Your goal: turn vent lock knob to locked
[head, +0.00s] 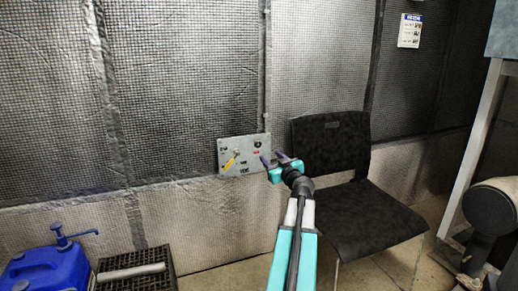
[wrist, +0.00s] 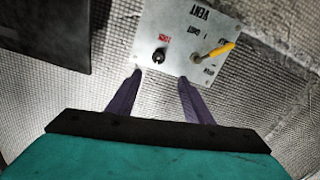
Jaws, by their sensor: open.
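A light grey panel (head: 227,148) is mounted on the mesh-covered wall in the head view. It carries a yellow-handled lever (head: 232,159) on its left and a small black knob (head: 257,144) with a red label at upper right. In the wrist view the panel (wrist: 172,22) appears turned over, with the black knob (wrist: 159,55) near the middle and the yellow lever (wrist: 217,51) to its right. My gripper (head: 272,158) is open beside the panel's right edge in the head view. In the wrist view its fingers (wrist: 160,78) are apart and empty, pointing toward the knob. The knob's exact setting is too small to read.
A black chair (head: 333,145) stands right of the panel, close to my gripper. A blue jug (head: 45,270) and a black crate (head: 165,284) are on the floor at lower left. Grey equipment (head: 490,210) stands at far right. The wall left of the panel is clear.

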